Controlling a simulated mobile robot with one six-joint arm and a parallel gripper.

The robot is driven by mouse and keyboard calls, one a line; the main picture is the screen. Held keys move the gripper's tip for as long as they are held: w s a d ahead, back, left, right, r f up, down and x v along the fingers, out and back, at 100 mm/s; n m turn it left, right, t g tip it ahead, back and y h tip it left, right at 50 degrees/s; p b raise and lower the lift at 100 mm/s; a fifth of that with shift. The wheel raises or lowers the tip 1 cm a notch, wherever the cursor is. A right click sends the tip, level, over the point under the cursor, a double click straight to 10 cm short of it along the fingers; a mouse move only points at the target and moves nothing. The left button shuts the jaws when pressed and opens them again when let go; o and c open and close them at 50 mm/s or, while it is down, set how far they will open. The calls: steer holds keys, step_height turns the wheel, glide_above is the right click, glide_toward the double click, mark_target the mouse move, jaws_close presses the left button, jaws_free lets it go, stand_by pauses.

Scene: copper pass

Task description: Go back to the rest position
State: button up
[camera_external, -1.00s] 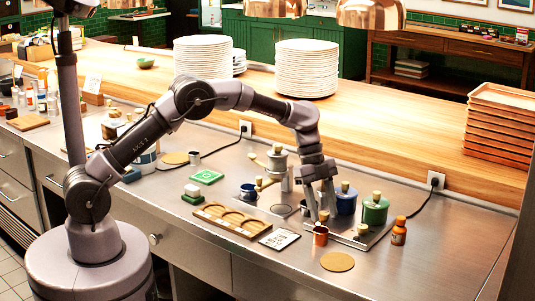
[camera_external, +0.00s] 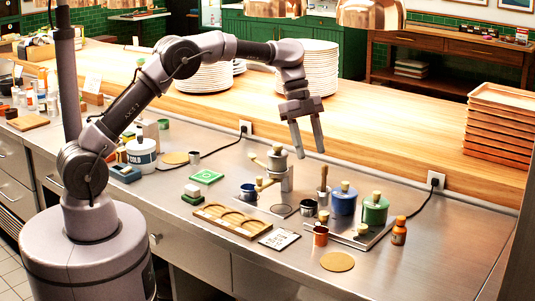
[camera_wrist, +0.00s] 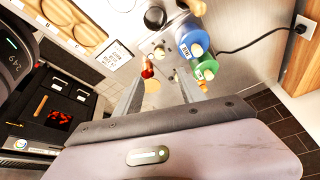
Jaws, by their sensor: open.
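My gripper (camera_external: 308,136) is open and empty. It hangs in the air above the steel counter, in front of the plate stack, with its fingers pointing down and apart. In the wrist view my gripper (camera_wrist: 160,95) shows two grey fingers spread apart with nothing held between them. The blue canister (camera_wrist: 190,40) and the green canister (camera_wrist: 206,68) also show in the wrist view, near the right finger.
A grinder-like device (camera_external: 278,170), a wooden tray (camera_external: 238,221) and an orange bottle (camera_external: 399,231) stand on the counter. White plates (camera_external: 322,70) are stacked on the wooden ledge behind my arm. Orange trays (camera_external: 497,125) are stacked at the right. The front right of the counter is clear.

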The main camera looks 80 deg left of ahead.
steer(key=shift+a+r, duration=0.1)
stand_by(0.3)
steer(key=s+d+r+n+t+y+b, duration=0.1)
steer(key=s+d+r+n+y, duration=0.15)
steer(key=s+d+r, duration=0.55)
steer(key=s+d+r+n+y+b, duration=0.1)
steer(key=s+d+n+y, duration=0.15)
steer(key=s, duration=0.95)
steer(key=s+d+f+n+t, duration=0.1)
steer(key=s+f+n, duration=0.1)
steer(key=s, duration=0.5)
steer(key=s+d+f+n+t+y, duration=0.1)
steer(key=s+f+n, duration=0.1)
steer(key=s+f, duration=0.2)
steer(key=s, duration=0.3)
steer(key=shift+t+b, duration=0.3)
steer(key=shift+b, duration=0.1)
